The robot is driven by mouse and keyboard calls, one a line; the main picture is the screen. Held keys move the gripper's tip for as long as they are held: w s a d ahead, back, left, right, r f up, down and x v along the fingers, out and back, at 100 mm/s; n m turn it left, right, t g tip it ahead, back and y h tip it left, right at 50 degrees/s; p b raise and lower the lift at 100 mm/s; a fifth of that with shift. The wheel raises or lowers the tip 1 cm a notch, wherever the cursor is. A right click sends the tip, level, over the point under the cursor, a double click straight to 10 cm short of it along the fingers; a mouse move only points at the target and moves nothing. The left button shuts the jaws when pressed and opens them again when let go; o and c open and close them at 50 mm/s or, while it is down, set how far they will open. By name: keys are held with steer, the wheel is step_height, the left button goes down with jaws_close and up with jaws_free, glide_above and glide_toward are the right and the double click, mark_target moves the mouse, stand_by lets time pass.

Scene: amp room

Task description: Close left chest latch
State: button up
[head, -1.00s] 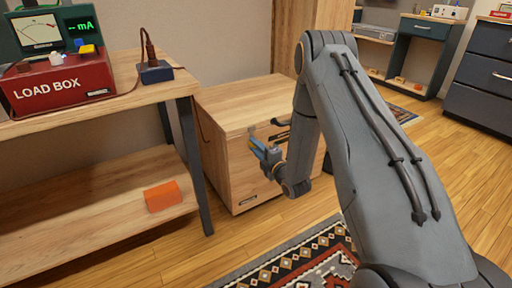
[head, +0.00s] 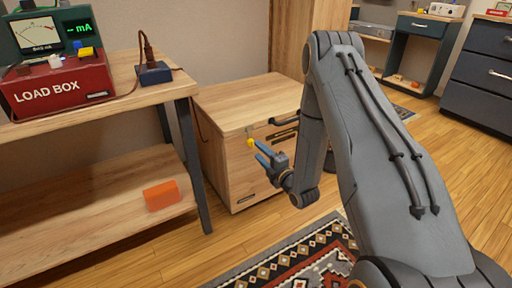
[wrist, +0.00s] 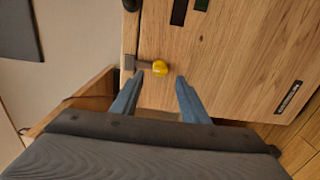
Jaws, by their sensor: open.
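The wooden chest (head: 228,160) stands beside the bench with its lid down. Its left latch (head: 250,141) is a small grey piece at the lid's front edge with a yellow knob hanging below. In the wrist view the yellow knob (wrist: 159,68) and its grey arm (wrist: 143,64) show clearly on the chest front. My gripper (head: 260,150) is open, its two blue fingers pointing at the chest just below and right of the knob. In the wrist view the knob lies just beyond the gap between the fingertips (wrist: 160,80), with nothing held. I cannot tell whether they touch the chest.
A dark handle (head: 285,121) sits right of the latch, above dark slots (head: 284,137). The bench (head: 135,98) with its dark leg (head: 194,165) stands close on the left. A patterned rug (head: 290,265) lies in front; open wood floor surrounds it.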

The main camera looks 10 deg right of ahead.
steer(key=v, duration=0.2)
steer(key=shift+s+d, duration=0.1)
steer(key=shift+s, duration=0.2)
